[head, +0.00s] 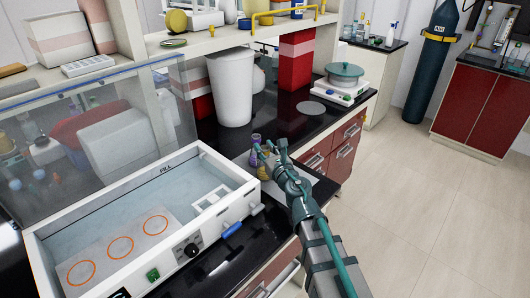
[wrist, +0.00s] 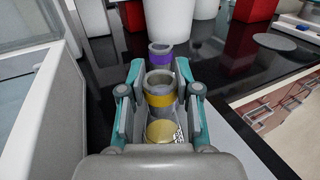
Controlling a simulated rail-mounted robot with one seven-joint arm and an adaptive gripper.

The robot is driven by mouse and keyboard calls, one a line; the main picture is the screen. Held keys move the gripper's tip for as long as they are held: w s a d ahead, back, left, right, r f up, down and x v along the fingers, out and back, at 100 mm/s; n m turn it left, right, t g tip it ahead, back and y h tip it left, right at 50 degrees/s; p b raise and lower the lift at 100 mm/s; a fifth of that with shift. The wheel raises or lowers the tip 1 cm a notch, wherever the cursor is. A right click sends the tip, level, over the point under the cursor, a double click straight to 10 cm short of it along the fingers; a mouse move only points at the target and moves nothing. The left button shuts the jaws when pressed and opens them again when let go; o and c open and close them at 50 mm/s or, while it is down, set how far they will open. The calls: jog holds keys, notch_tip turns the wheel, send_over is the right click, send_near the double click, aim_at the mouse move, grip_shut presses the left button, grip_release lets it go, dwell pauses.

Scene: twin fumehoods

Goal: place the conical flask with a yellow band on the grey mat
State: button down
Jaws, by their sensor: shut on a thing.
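The conical flask with a yellow band (wrist: 159,100) is between the two fingers of my gripper (wrist: 160,92) in the wrist view, with yellow at its base. My gripper (head: 269,152) is shut on it; in the head view the flask (head: 263,172) is partly hidden by the fingers. I cannot tell whether its base touches the surface below. A flat round grey mat (head: 311,108) lies bare on the black bench, farther back; it also shows at upper right in the wrist view (wrist: 282,43). A pale rectangular sheet (head: 305,182) lies under the gripper area.
A purple-banded flask (head: 256,139) stands just beyond the held one. A white bin (head: 232,88), a red box (head: 295,62) and a hotplate with a teal pot (head: 344,78) stand behind. A white water bath (head: 150,225) is at left. Black bench around the round mat is clear.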

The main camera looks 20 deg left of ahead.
jog(key=shift+r, duration=0.1)
jog(key=c, duration=1.3)
grip_release()
jog(key=shift+f, duration=0.25)
jog(key=o, duration=0.5)
jog(key=shift+r, duration=0.2)
